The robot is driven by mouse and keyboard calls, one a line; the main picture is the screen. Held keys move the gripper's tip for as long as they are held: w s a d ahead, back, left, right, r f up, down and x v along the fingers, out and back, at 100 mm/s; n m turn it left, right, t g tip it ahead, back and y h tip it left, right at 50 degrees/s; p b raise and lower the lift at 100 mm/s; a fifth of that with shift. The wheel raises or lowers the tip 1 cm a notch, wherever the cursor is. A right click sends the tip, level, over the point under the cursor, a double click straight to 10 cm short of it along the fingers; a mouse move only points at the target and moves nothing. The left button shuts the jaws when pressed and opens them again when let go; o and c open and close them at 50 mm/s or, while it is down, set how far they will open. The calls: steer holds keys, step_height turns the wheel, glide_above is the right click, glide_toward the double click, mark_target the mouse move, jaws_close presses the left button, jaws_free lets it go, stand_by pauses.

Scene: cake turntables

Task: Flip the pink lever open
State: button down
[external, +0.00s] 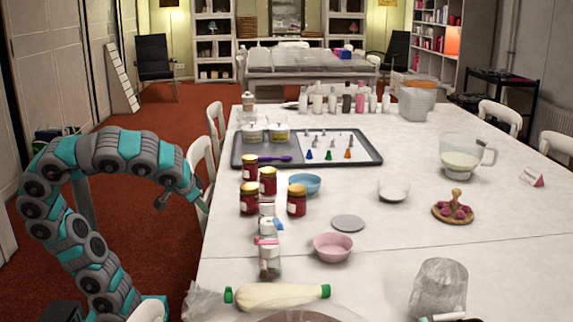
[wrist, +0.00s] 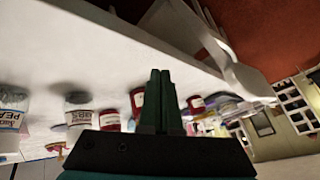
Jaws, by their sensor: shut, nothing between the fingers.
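The pink lever (external: 266,241) is a small flat pink piece on top of a clear spice jar (external: 270,263) near the table's left edge, in the external view. It appears to lie flat over the jar's top. A similar jar behind it has a blue lever (external: 277,224). My gripper (external: 205,186) is left of the table, apart from the jars, near a white chair. In the wrist view its dark green fingers (wrist: 160,98) are together with nothing between them. Labelled jars (wrist: 78,108) show left of the fingers there; I cannot make out the pink lever in that view.
Red jars (external: 249,198) stand behind the spice jars. A pink bowl (external: 333,247) and a grey disc (external: 348,223) lie to their right. A bottle with green ends (external: 278,296) lies in front. A white chair (external: 198,170) stands by the table's left edge.

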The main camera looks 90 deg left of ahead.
steer(key=w+d+r+t+h, duration=0.1)
steer(key=d+r+t+h, duration=0.1)
steer(key=d+r, duration=0.5)
steer(key=w+d+r+n+t+h, duration=0.1)
steer(key=d+r+h, duration=0.4)
steer(key=d, duration=0.6)
step_height(320, 180, up, 2)
steer(key=shift+w+d+r+t+h, duration=0.1)
steer(key=shift+w+d+t+h, duration=0.25)
steer(key=shift+w+t, duration=0.35)
glide_toward(266, 240)
steer(key=shift+w+f+p, duration=0.1)
steer(key=shift+w+f, duration=0.1)
steer(key=shift+f, duration=0.65)
steer(key=shift+w+f+p, duration=0.1)
steer(key=shift+w+f, duration=0.05)
steer(key=shift+f, duration=0.75)
steer(key=shift+w+f+p, duration=0.1)
steer(key=shift+w+f, duration=0.1)
steer(key=shift+f, duration=0.65)
